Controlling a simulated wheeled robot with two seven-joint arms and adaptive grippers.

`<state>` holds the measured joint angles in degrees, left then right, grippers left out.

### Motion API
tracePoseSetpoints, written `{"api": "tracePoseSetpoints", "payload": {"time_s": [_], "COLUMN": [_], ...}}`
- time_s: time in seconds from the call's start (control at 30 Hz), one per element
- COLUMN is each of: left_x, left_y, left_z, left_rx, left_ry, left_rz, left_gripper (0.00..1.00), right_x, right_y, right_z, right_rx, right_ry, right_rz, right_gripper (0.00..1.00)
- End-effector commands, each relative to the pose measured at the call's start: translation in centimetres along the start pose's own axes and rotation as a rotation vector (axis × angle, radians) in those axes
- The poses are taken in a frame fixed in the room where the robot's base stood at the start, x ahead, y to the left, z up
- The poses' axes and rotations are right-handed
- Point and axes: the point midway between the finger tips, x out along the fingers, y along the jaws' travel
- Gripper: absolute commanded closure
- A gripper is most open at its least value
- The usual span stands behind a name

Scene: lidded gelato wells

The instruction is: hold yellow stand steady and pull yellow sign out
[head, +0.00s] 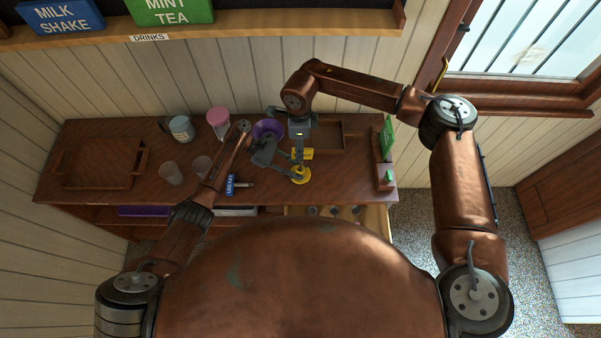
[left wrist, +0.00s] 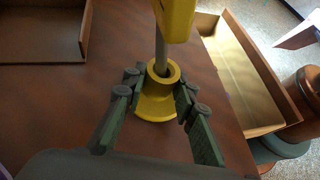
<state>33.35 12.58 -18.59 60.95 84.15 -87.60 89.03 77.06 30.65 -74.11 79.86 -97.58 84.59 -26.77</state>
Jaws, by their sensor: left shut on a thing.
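The yellow stand (head: 300,175) is a small round base with a raised collar on the wooden counter; it also shows in the left wrist view (left wrist: 156,108). A grey post rises out of its collar to the yellow sign (head: 303,153), whose lower part shows at the top of the left wrist view (left wrist: 176,18). The post is still in the collar. My left gripper (head: 290,172) is shut on the stand, with a finger on each side of the collar (left wrist: 157,98). My right gripper (head: 299,146) points down from above at the sign; whether its fingers grip it is too small to tell.
A purple bowl (head: 267,128), a pink-topped cup (head: 218,121), a mug (head: 181,128) and clear glasses (head: 171,173) stand left of the stand. A blue sign (head: 230,185) lies near the front. A green sign (head: 387,138) and wooden tray (head: 343,136) are to the right.

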Motion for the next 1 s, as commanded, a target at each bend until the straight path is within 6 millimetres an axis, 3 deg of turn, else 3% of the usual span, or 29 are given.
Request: {"api": "tracePoseSetpoints", "payload": {"time_s": [0.03, 0.2, 0.33, 1.0], "left_x": [0.3, 0.3, 0.3, 0.3], "left_y": [-0.7, -0.6, -0.7, -0.6], "left_z": [-0.9, -0.9, -0.9, -0.9], "left_rx": [-0.013, -0.013, -0.013, -0.013], "left_ry": [0.01, 0.01, 0.01, 0.01], "left_rz": [-0.01, -0.009, -0.009, -0.009], "left_gripper": [1.0, 1.0, 1.0, 1.0], "right_x": [-1.0, -4.4, -5.0, 2.8], "right_y": [-0.1, 0.1, 0.2, 0.2], "right_z": [0.1, -0.1, -0.2, -0.1], "right_rx": [0.0, 0.0, 0.001, 0.002], "right_ry": [-0.003, -0.003, -0.002, -0.002], "right_rz": [-0.003, -0.002, -0.001, 0.0], "right_gripper": [0.68, 0.79, 0.79, 0.79]}}
